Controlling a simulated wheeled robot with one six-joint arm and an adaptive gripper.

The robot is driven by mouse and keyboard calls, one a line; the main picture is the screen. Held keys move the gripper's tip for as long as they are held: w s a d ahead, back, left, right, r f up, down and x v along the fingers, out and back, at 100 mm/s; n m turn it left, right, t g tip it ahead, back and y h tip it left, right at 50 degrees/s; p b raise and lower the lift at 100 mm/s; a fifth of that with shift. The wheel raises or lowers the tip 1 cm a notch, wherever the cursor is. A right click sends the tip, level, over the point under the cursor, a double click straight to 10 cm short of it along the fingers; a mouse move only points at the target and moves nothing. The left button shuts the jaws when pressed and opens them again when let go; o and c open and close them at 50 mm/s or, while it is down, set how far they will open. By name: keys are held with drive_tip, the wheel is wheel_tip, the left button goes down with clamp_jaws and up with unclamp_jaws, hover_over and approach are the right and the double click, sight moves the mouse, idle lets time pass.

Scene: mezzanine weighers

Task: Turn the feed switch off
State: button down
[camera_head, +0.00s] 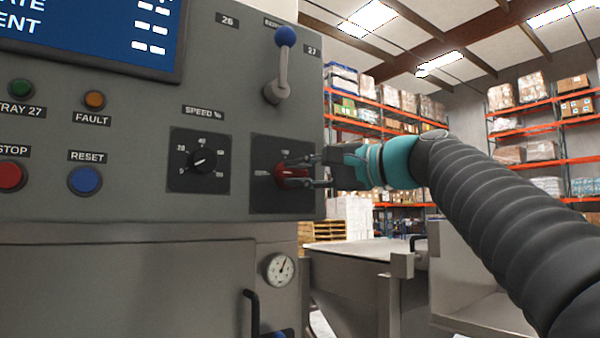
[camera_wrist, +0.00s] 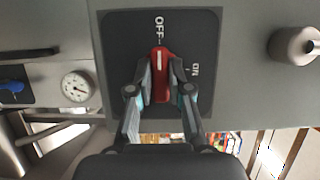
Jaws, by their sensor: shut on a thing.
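The feed switch (camera_wrist: 160,58) has a red handle on a dark square plate, which is on the right of the grey panel. It also shows in the head view (camera_head: 290,171), where the handle lies about level. In the wrist view its white line points at the OFF mark (camera_wrist: 159,28); the ON mark (camera_wrist: 196,69) is off to the side. My gripper (camera_wrist: 160,70) is shut on the red handle, one finger on each side. In the head view my gripper (camera_head: 312,170) comes from the right and partly covers the switch.
The speed knob (camera_head: 203,161) sits just left of the switch plate. A blue-topped lever (camera_head: 283,62) stands above it. A red stop button (camera_head: 10,176) and a blue reset button (camera_head: 85,180) are further left. A gauge (camera_head: 280,269) is below.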

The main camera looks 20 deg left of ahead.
idle(0.3)
drive_tip(key=c, duration=1.1)
unclamp_jaws()
drive_tip(key=v, duration=1.2)
drive_tip(key=shift+r, duration=0.1)
